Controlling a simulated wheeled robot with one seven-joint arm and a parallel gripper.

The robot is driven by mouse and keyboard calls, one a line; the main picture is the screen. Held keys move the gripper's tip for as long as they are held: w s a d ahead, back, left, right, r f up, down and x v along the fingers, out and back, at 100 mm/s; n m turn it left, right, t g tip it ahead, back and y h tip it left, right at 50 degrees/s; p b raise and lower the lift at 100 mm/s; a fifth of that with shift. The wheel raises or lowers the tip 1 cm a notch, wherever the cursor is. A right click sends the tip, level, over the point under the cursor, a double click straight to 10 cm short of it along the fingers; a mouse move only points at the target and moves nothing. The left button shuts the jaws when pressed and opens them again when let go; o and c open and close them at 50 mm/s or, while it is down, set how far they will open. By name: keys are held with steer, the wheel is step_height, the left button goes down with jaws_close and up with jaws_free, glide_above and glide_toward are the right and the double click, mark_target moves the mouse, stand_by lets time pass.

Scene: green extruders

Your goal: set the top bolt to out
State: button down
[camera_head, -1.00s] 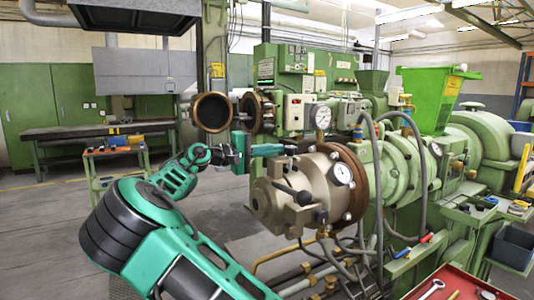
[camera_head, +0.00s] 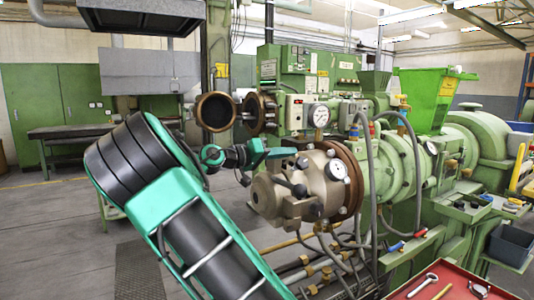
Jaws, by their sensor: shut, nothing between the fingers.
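The brownish-grey extruder head (camera_head: 275,197) stands in the middle of the view, with a round flange (camera_head: 349,185) behind it. A small dark bolt-like part (camera_head: 303,163) sits on top of the head; I take it for the top bolt, but its exact setting is too small to tell. My gripper (camera_head: 292,152) is teal, points right and is shut and empty. Its fingertips are just above and left of that dark part in the picture; whether they touch it I cannot tell. A second dark knob (camera_head: 300,190) sits lower on the head's face.
The open round brown ring (camera_head: 215,112) hangs behind my gripper. A red tray with tools (camera_head: 452,287) is at the lower right. Grey floor (camera_head: 60,230) is clear at the left.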

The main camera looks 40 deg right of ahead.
steer(key=shift+s+a+f, duration=0.25)
steer(key=shift+s+f, duration=0.1)
steer(key=shift+s, duration=0.1)
